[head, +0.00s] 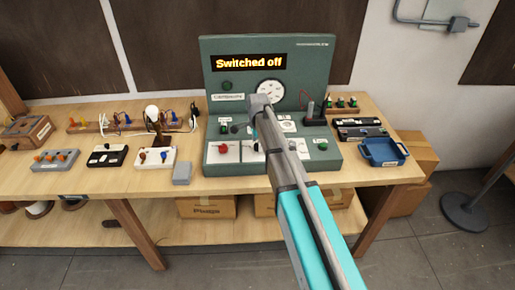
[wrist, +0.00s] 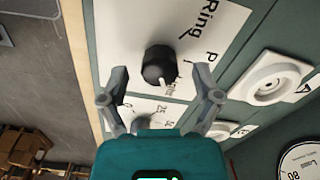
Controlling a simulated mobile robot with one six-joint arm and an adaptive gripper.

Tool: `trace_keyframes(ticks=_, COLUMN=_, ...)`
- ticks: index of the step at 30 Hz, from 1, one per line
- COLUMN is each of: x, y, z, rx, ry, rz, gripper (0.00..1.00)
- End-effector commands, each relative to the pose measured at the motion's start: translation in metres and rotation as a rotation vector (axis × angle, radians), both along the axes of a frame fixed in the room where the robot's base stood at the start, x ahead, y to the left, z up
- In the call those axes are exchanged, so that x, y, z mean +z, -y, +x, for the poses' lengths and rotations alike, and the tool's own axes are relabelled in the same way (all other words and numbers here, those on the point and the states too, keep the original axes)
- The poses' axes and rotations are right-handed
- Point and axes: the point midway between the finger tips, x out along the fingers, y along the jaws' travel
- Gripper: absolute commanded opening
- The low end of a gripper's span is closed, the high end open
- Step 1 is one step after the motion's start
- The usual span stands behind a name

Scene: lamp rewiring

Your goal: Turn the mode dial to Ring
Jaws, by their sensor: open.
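The black mode dial (wrist: 157,64) sits on a white plate (wrist: 130,35) in the wrist view. Its white pointer points toward the lower edge of the picture, at a small label I cannot read, away from the "Ring" label (wrist: 208,20) at upper right. A "P" shows between them. My gripper (wrist: 160,76) is open, with one fingertip on each side of the dial in the picture; I see no contact. In the head view my gripper and arm hide the dial on the green test panel (head: 220,70), whose display (head: 248,63) reads "Switched off".
A white socket (wrist: 270,82) stands beside the dial plate, and another knob (wrist: 142,122) lies below it. On the wooden bench (head: 100,180), a lamp with a white bulb (head: 152,112) stands left of the panel and a blue tray (head: 383,152) right.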

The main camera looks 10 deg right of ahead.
Motion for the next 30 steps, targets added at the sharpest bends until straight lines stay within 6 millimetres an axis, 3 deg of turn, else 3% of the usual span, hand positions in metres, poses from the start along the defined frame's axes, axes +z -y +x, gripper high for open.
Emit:
trace_keyframes(ticks=15, x=-0.0057, y=0.0000, z=0.0000, rx=0.000, ry=0.000, rz=0.000, gripper=0.82)
trace_keyframes(ticks=28, x=-0.0058, y=0.0000, z=0.0000, rx=0.000, ry=0.000, rz=0.000, gripper=0.04)
trace_keyframes(ticks=30, x=-0.0058, y=0.0000, z=0.0000, rx=0.000, ry=0.000, rz=0.000, gripper=0.00)
